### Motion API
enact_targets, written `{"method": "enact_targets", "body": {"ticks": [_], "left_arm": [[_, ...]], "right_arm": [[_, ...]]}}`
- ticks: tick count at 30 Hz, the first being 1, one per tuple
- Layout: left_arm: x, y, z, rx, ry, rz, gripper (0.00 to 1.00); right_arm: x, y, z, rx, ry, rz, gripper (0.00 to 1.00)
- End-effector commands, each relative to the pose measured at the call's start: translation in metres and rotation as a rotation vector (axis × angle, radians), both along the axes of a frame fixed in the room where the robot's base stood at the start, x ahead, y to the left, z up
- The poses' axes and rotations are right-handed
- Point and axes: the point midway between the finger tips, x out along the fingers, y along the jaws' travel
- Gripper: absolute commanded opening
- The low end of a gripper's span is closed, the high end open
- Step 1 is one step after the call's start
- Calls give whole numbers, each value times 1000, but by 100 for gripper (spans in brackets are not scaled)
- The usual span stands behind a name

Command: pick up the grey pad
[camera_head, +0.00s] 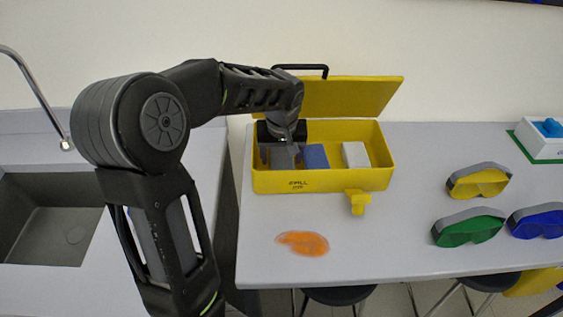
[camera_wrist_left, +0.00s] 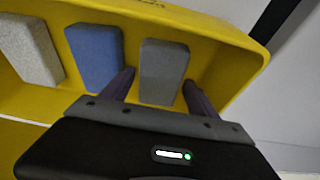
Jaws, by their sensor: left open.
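The grey pad (camera_wrist_left: 162,72) is in the yellow box, at its left end in the head view, where my gripper partly hides it (camera_head: 281,158). My left gripper (camera_wrist_left: 160,88) is open and reaches down into the box. In the left wrist view its two fingers stand on either side of the grey pad, with gaps showing. A blue pad (camera_head: 315,157) lies beside the grey one, and a whitish pad (camera_head: 355,155) is further right. The yellow box (camera_head: 325,183) has its lid (camera_head: 345,97) raised. My right gripper is not in view.
An orange patch (camera_head: 302,243) lies on the table (camera_head: 370,250) in front of the box. Yellow (camera_head: 480,182), green (camera_head: 468,230) and blue goggles (camera_head: 537,222) are at the right. A sink (camera_head: 45,220) is at the left.

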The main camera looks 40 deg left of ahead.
Motion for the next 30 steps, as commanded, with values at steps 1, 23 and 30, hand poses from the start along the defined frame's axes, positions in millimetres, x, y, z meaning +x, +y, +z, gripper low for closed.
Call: {"method": "enact_targets", "body": {"ticks": [1, 23, 30], "left_arm": [[0, 0, 0, 0, 0, 0, 69], [0, 0, 0, 0, 0, 0, 29], [0, 0, 0, 0, 0, 0, 19]], "right_arm": [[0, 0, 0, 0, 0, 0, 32], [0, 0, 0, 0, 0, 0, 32], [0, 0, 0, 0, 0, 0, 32]]}}
